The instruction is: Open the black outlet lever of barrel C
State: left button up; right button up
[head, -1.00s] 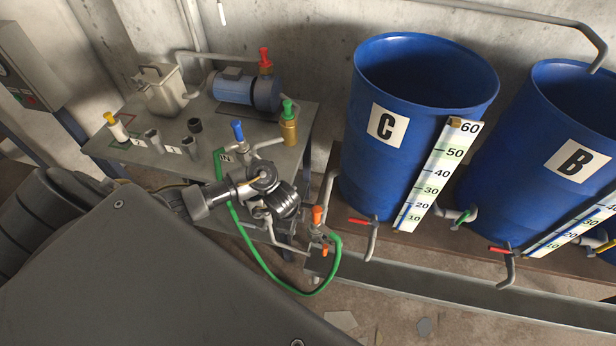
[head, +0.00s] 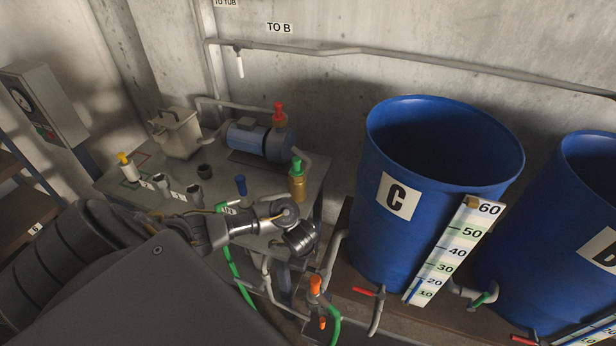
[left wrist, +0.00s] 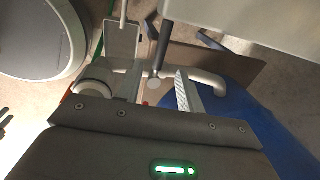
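Barrel C (head: 392,235) is blue, open-topped and upright right of the bench in the head view. A red lever (head: 362,290) sits low on its front, above a grey spout. A pipe leaves its left side. I cannot make out a black lever in the head view. My left gripper (head: 302,240) is left of barrel C, above the pipes; its fingertips are hidden there. In the left wrist view the gripper (left wrist: 158,90) is open, with a grey pipe and round fitting visible between and beyond its fingers. A dark bar (left wrist: 211,41) shows beyond; I cannot tell what it is.
An orange-handled valve (head: 315,285) with a green hose stands just below my left gripper. The bench (head: 125,185) holds a pump (head: 255,138) and several valves. A green lever (head: 484,298) is right of the level scale (head: 453,250).

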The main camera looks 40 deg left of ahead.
pick_arm(q)
jog(key=f+b, duration=0.1)
jog(key=f, duration=0.2)
jog(key=w+f, duration=0.1)
jog(key=f, duration=0.2)
jog(key=shift+w+a+f+b, duration=0.15)
jog(key=shift+w+b, duration=0.05)
jog(key=shift+b, duration=0.2)
grip_shut()
